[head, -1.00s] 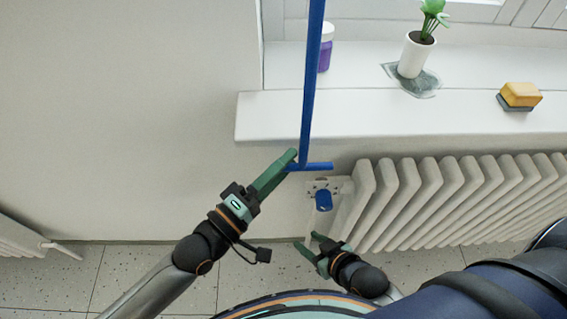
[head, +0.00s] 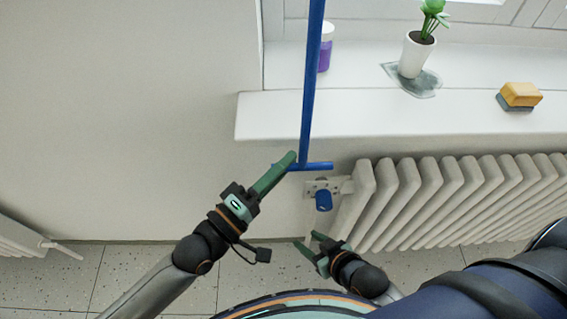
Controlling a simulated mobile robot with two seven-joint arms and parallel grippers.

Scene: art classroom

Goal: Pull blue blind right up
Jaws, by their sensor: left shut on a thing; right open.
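A long blue strap (head: 311,85) hangs down from the top edge in the head view, in front of the window sill. It ends in a blue crossbar handle (head: 318,166), making an upside-down T. My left gripper (head: 290,157) is shut on the left half of this handle, its green fingers angled up to the right. The short left end of the handle shows beyond the fingers. The blind itself is out of view. My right gripper (head: 309,242) is open and empty, lower down beside the radiator.
A white radiator (head: 430,195) with a blue valve knob (head: 323,200) stands right of the handle. The white sill (head: 300,112) holds a purple bottle (head: 325,55), a potted plant (head: 416,55) and a yellow sponge (head: 520,95). The wall to the left is clear.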

